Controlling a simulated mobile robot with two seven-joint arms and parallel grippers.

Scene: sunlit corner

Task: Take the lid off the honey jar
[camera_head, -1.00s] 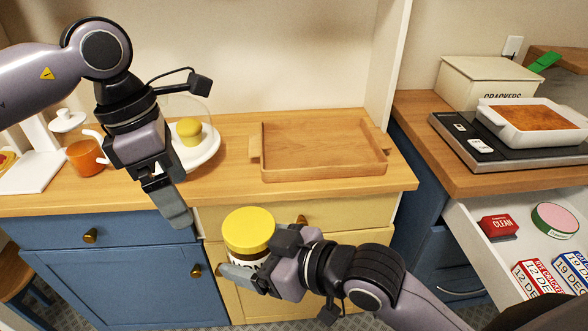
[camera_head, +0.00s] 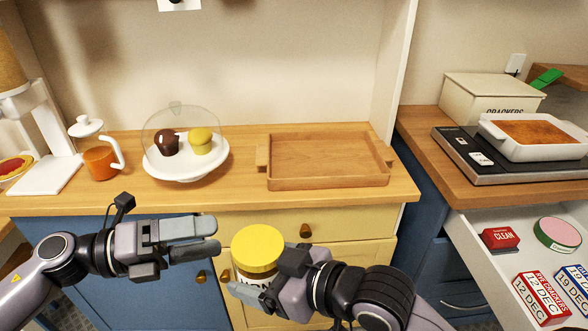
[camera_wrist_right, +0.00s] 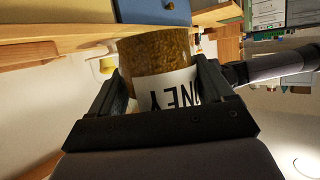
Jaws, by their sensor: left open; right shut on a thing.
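The honey jar (camera_head: 256,290) has a wide yellow lid (camera_head: 258,248), which sits on top of it. My right gripper (camera_head: 262,291) is shut around the jar's body and holds it upright in front of the counter. In the right wrist view the jar (camera_wrist_right: 158,55) is between the two fingers, with part of its label showing. The lid cannot be made out in that view. My left gripper (camera_head: 215,240) is open and empty, just left of the lid and apart from it, its fingers pointing right.
A wooden tray (camera_head: 325,183) lies on the counter behind the jar. A cake stand (camera_head: 187,176) with two muffins under a clear dome stands left of it. An orange pot (camera_head: 101,163) is farther left. At right, an open drawer (camera_head: 480,270) holds several boxes.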

